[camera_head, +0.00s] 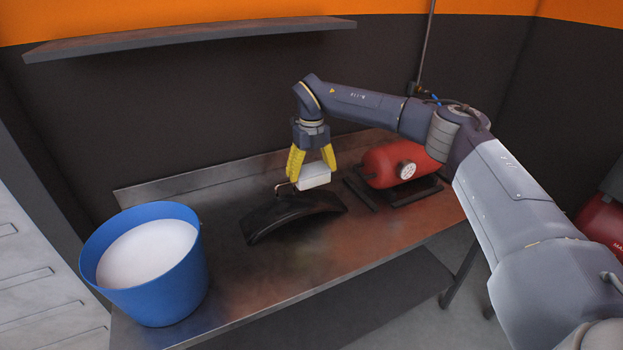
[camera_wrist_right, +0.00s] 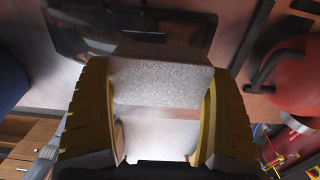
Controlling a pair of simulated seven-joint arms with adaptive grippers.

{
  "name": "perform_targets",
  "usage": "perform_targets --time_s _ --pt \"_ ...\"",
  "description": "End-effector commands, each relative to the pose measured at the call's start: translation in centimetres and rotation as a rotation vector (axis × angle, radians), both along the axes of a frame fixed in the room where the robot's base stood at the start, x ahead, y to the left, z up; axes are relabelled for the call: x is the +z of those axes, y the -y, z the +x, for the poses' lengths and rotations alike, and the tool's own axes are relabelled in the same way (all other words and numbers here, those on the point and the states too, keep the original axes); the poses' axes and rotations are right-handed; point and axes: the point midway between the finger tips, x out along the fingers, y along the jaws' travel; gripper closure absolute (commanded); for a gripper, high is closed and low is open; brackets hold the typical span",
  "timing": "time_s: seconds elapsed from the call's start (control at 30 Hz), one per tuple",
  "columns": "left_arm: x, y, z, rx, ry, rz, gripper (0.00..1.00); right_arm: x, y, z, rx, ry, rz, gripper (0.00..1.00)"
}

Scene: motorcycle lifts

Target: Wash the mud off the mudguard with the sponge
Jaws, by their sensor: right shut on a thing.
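The mudguard (camera_head: 292,218) is a black curved piece lying arched on the metal workbench (camera_head: 215,268), near its middle. It also shows at the top of the right wrist view (camera_wrist_right: 130,32). My right gripper (camera_head: 312,172), with yellow fingers, is shut on a whitish block-shaped sponge (camera_head: 315,176). The sponge fills the space between the fingers in the right wrist view (camera_wrist_right: 160,82). The sponge is just above or at the far right part of the mudguard; I cannot tell if they touch. Mud is hard to make out on the dark surface. My left gripper is not in view.
A blue bucket (camera_head: 165,290) with whitish contents stands at the bench's left end. A red tank with a gauge (camera_head: 398,163) sits on dark rails to the right of the mudguard. A shelf (camera_head: 190,39) hangs on the wall. The bench front is clear.

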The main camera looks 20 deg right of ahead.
Motion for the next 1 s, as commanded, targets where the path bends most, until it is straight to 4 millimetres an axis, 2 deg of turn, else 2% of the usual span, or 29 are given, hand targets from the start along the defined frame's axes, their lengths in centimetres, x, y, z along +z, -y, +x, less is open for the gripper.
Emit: perform_targets --time_s 0.27,0.87,1.0 --pt "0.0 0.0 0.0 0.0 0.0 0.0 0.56 2.2 0.0 0.0 -0.001 0.001 0.0 0.33" --pt "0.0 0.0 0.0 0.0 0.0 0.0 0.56 2.5 0.0 0.0 0.0 0.001 0.0 0.33" --pt "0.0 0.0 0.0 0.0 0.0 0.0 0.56 3.4 -1.0 0.4 0.015 0.002 0.0 0.33"
